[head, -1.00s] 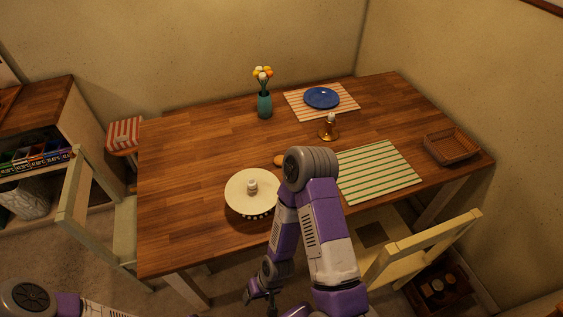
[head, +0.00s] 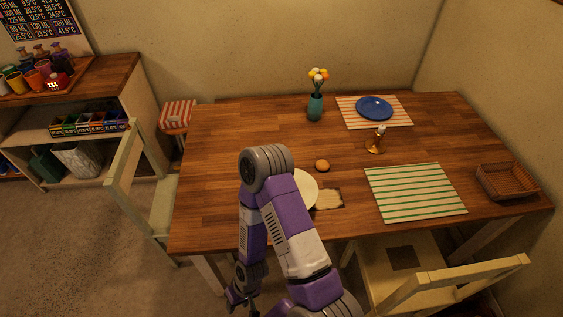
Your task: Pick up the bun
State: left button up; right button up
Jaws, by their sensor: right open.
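The bun (head: 322,165) is a small round golden-brown thing on the wooden table (head: 215,165), near its middle. It lies just right of my raised right arm and behind a white round plate or lid (head: 307,190), which the arm partly hides. My right gripper (head: 240,301) is open, low in front of the table's near edge and well away from the bun. Nothing shows between its fingers. My left gripper is not in view.
A brown-edged paper (head: 328,198) lies beside the white disc. A candle holder (head: 376,142), teal vase (head: 315,107), blue plate (head: 374,108), green-striped mat (head: 415,192) and wicker basket (head: 507,181) stand around. Chairs (head: 400,262) are at the front and left (head: 130,190).

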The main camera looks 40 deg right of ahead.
aim_at(322, 164)
jog(key=u, duration=0.2)
jog(key=k, duration=0.75)
jog(key=z, duration=0.95)
jog(key=i, duration=0.45)
jog(key=z, duration=0.1)
